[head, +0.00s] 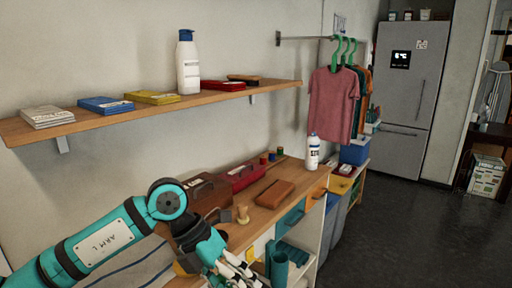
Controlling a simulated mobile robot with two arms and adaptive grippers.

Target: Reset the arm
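My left arm (108,243), teal and black with a white "ARM L" label, comes in from the lower left and bends down at a round teal joint. My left gripper (243,272) is at the bottom edge, in front of the wooden counter (270,232). It is partly cut off by the frame, and I cannot tell whether its fingers are open or shut. No held object shows. My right arm and gripper are not in view.
A wall shelf (180,108) above the arm carries books and a white bottle (188,64). Shirts (333,104) hang behind. Dark floor (425,235) is clear at right.

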